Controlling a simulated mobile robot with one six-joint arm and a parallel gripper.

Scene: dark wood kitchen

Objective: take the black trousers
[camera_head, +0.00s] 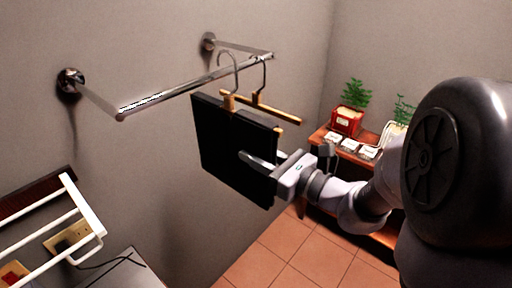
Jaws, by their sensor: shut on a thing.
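The black trousers (229,148) hang folded flat over a wooden hanger, below the metal wall rail (170,95). The hanger's hook (236,68) is up at the rail; whether it still bears on the rail is hard to tell. My gripper (262,162) reaches in from the right and is shut on the lower right part of the trousers. One finger lies across their front face; the other is hidden behind the cloth.
A second, empty wooden hanger (282,112) hangs on the rail just behind. A wooden shelf (318,138) with potted plants (347,119) and small white items stands at the back right. A white rack (82,208) is at lower left. Tiled floor (275,250) shows below.

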